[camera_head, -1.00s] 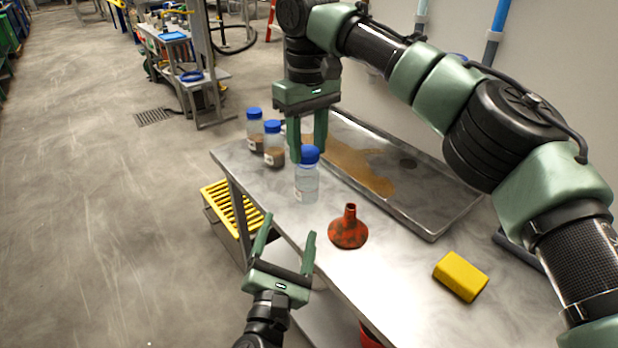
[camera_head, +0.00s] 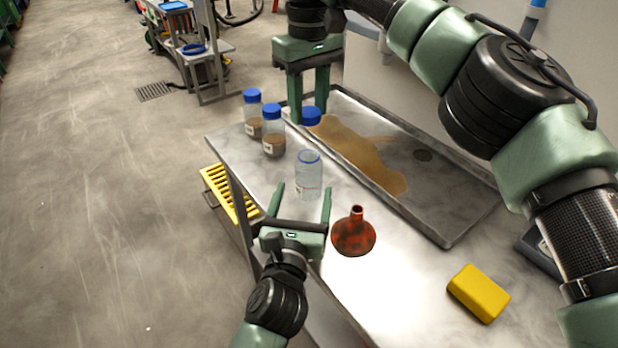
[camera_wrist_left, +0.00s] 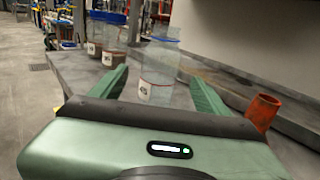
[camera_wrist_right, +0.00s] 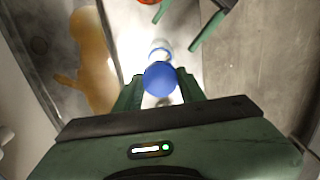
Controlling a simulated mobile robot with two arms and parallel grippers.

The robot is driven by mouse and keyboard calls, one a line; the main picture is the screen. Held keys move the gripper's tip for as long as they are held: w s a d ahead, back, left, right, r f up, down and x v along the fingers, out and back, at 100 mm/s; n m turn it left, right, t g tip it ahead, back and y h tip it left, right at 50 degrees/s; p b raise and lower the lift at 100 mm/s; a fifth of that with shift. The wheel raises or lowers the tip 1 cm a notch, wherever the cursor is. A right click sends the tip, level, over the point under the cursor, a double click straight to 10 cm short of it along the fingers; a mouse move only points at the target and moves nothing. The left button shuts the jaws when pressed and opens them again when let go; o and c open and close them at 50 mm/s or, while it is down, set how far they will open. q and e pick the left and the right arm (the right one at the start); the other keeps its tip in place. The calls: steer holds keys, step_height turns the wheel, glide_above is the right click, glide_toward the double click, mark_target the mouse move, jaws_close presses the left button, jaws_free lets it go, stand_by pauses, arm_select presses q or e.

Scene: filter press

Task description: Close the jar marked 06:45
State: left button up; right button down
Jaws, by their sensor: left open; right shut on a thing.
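A clear jar (camera_head: 308,178) stands upright on the metal table with its mouth open. It also shows in the left wrist view (camera_wrist_left: 158,68), with a white label I cannot read. My right gripper (camera_head: 312,108) is shut on a blue lid (camera_head: 311,116), held in the air apart from the jar, on its far side in the head view. The lid fills the fingertips in the right wrist view (camera_wrist_right: 160,78). My left gripper (camera_head: 302,205) is open, low at the table edge, its fingers pointing at the jar. Two blue-lidded jars with brown contents (camera_head: 253,115) (camera_head: 273,133) stand at the left.
A red funnel (camera_head: 353,234) stands right of the left gripper. A yellow block (camera_head: 479,292) lies at the right front. A shallow metal tray (camera_head: 455,238) with a tan spill lies behind the jar. A yellow grate (camera_head: 228,192) is below the table's left edge.

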mark_target(311, 163)
arm_select(q)
steer(key=w, duration=0.3)
steer(key=w+d, duration=0.1)
steer(key=w, duration=0.6)
steer(key=shift+w+d, duration=0.1)
steer(key=shift+d, duration=0.2)
jaws_close()
arm_select(e)
steer(key=shift+s+f, duration=0.1)
steer(key=shift+f, duration=2.35)
